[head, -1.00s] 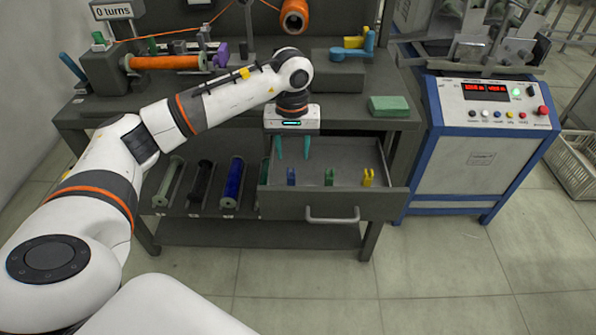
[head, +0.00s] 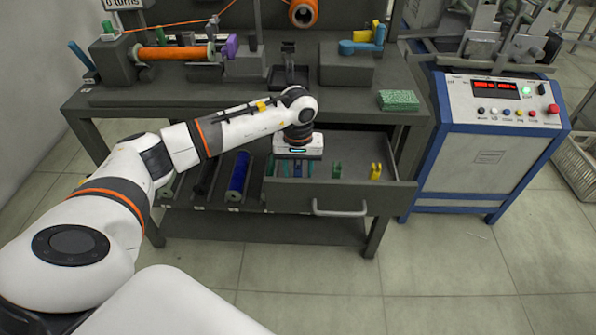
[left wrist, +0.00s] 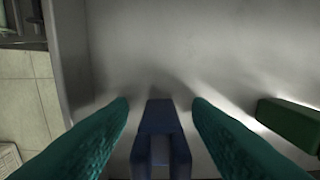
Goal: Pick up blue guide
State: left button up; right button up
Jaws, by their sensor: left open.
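The blue guide (left wrist: 160,135) stands in the open drawer (head: 400,190), and in the left wrist view it is between the two teal fingers of my left gripper (left wrist: 160,112). The fingers are open, with a gap on each side of the guide. In the head view my left gripper (head: 297,168) reaches down into the left part of the drawer. Its body and fingers hide most of the blue guide there. My right gripper is not in view.
A green guide (head: 337,170) and a yellow guide (head: 376,171) stand to the right in the same drawer; the green one also shows in the left wrist view (left wrist: 290,122). The drawer's left wall is close to my gripper.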

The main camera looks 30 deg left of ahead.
pick_arm(q)
grip_shut()
